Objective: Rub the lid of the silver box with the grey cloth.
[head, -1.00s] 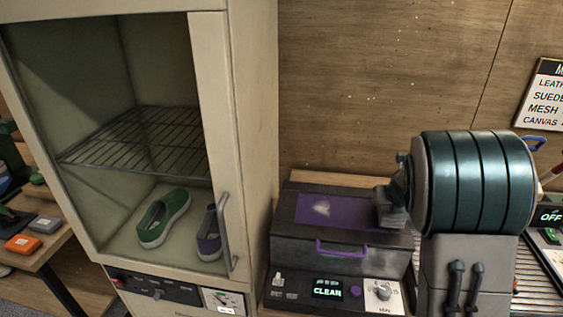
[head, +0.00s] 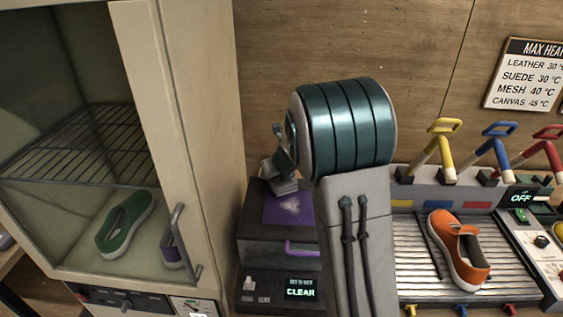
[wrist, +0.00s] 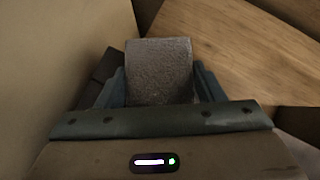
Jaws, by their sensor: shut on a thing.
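The box (head: 255,251) stands right of the tall cabinet in the head view. It looks dark grey, with a purple panel (head: 290,204) on its lid, a pale smudge on that panel and a purple handle in front. My gripper (head: 280,180) is at the back left of the lid, partly hidden by my own arm. In the wrist view my gripper (wrist: 160,90) is shut on a grey, rough-textured piece, the grey cloth (wrist: 158,68). I cannot tell whether the cloth touches the lid.
The tall cabinet (head: 205,130) stands close on the left, with a green shoe (head: 125,224) and a purple shoe (head: 172,247) inside. On the right, an orange shoe (head: 457,250) sits on a ribbed rack (head: 415,262) below coloured levers. A wooden wall (head: 430,70) closes the back.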

